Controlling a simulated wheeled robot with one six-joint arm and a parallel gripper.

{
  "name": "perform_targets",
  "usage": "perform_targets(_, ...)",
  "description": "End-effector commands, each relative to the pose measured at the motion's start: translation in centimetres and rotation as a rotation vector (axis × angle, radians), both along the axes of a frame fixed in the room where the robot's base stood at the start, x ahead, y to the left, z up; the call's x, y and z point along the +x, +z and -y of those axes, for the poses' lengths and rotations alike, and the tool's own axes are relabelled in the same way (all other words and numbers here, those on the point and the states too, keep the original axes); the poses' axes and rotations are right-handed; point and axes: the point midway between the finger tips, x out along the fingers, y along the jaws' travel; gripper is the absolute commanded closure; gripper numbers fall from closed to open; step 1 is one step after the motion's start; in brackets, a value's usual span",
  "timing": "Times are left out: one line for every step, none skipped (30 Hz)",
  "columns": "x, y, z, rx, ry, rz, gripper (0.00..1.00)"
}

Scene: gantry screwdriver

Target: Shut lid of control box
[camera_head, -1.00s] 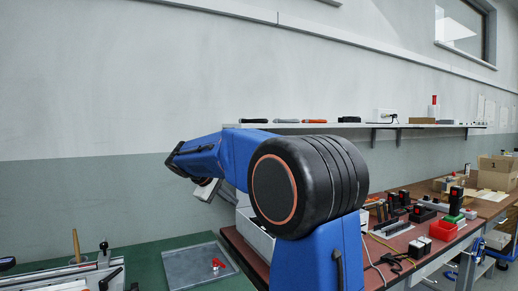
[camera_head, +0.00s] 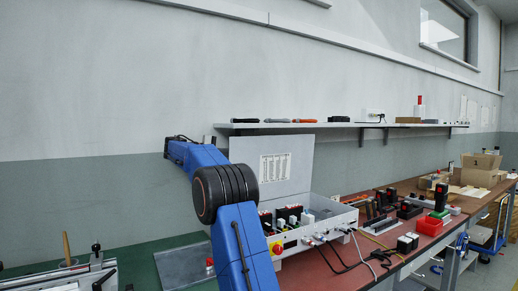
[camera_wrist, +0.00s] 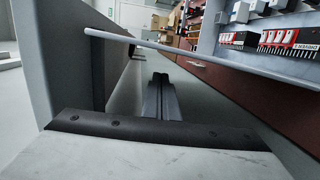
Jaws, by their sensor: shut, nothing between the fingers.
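The control box (camera_head: 312,235) stands on the bench with its grey lid (camera_head: 277,168) raised about upright behind it, a printed label on the lid's inner face. Switches and terminals show inside the open box, and part of its inside shows at the upper right of the wrist view (camera_wrist: 262,38). My gripper (camera_wrist: 158,80) is shut and empty, seen as dark fingers in the middle of the wrist view. A pale thin edge crosses just beyond it; I cannot tell whether they touch. In the head view my arm reaches up left of the lid; the fingertips are not clear there.
A wall shelf (camera_head: 345,125) with tools runs above the lid. Cables (camera_head: 350,262) lie in front of the box. Black and red devices (camera_head: 432,218) stand to its right. A grey plate (camera_head: 185,267) lies on the green bench to the left.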

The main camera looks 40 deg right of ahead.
Motion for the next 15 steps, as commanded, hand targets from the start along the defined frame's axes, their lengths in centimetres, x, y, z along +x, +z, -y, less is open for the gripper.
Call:
perform_targets(-0.1,0.7,1.0,-0.037,-0.042,0.011,1.0)
perform_targets(-0.2,1.3,1.4,-0.06,-0.063,0.017,1.0)
perform_targets(-0.4,1.8,1.9,-0.084,-0.089,0.024,1.0)
perform_targets(-0.5,2.1,2.2,-0.098,-0.104,0.028,1.0)
perform_targets(-0.7,2.4,2.4,-0.111,-0.117,0.031,1.0)
perform_targets(-0.8,2.7,2.6,-0.124,-0.131,0.036,1.0)
perform_targets(-0.9,2.8,2.7,-0.13,-0.138,0.038,1.0)
perform_targets(-0.9,2.9,2.8,-0.135,-0.142,0.04,1.0)
perform_targets(-1.0,3.0,2.9,-0.14,-0.147,0.041,1.0)
perform_targets(-1.1,3.0,3.1,-0.142,-0.148,0.041,1.0)
perform_targets(-1.2,3.0,3.3,-0.142,-0.149,0.041,1.0)
perform_targets(-1.4,3.0,3.5,-0.142,-0.149,0.041,1.0)
perform_targets(-1.6,3.0,3.8,-0.142,-0.149,0.041,1.0)
perform_targets(-1.8,3.0,4.2,-0.141,-0.15,0.041,1.0)
perform_targets(-2.1,3.0,4.7,-0.141,-0.15,0.041,1.0)
